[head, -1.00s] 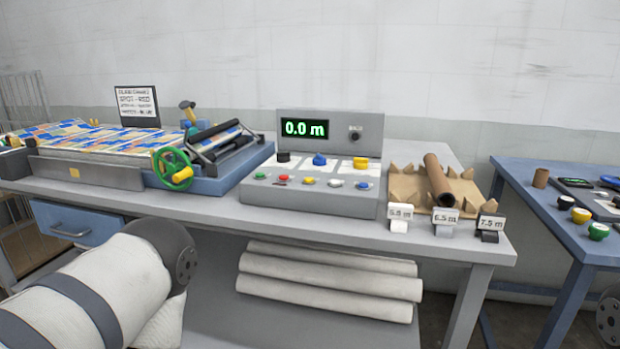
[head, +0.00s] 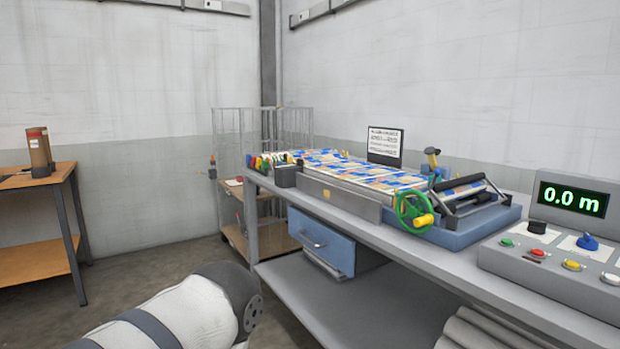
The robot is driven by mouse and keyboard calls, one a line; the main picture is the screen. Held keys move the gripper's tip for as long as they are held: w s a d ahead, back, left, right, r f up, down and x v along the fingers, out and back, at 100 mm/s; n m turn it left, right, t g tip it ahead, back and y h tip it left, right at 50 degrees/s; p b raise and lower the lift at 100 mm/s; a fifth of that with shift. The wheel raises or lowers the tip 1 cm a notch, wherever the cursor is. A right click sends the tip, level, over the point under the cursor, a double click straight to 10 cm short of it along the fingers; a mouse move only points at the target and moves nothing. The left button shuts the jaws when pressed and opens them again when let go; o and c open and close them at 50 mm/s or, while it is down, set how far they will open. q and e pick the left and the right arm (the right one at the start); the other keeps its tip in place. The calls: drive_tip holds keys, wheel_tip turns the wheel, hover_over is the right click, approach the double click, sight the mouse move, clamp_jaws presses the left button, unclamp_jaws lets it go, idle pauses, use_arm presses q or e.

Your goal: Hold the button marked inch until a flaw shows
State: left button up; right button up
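A grey control panel (head: 566,264) stands on the bench at the right edge, partly cut off. Its green display (head: 573,199) reads 0.0 m. Green, red, yellow and white buttons line its front, with a black knob (head: 537,227) and a blue knob (head: 587,242) above. I cannot read which button is marked inch. Left of it is the calender press (head: 462,215) with a green handwheel (head: 414,211) and patterned cloth (head: 362,174) on its bed. No flaw can be made out at this size. My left arm shows at the bottom; neither gripper is in view.
The grey bench (head: 392,243) has a blue drawer (head: 321,244) below. A sign (head: 385,146) stands behind the cloth. A wire cage trolley (head: 232,170) stands in the corner, and a wooden table (head: 38,262) at left. Floor between them is clear.

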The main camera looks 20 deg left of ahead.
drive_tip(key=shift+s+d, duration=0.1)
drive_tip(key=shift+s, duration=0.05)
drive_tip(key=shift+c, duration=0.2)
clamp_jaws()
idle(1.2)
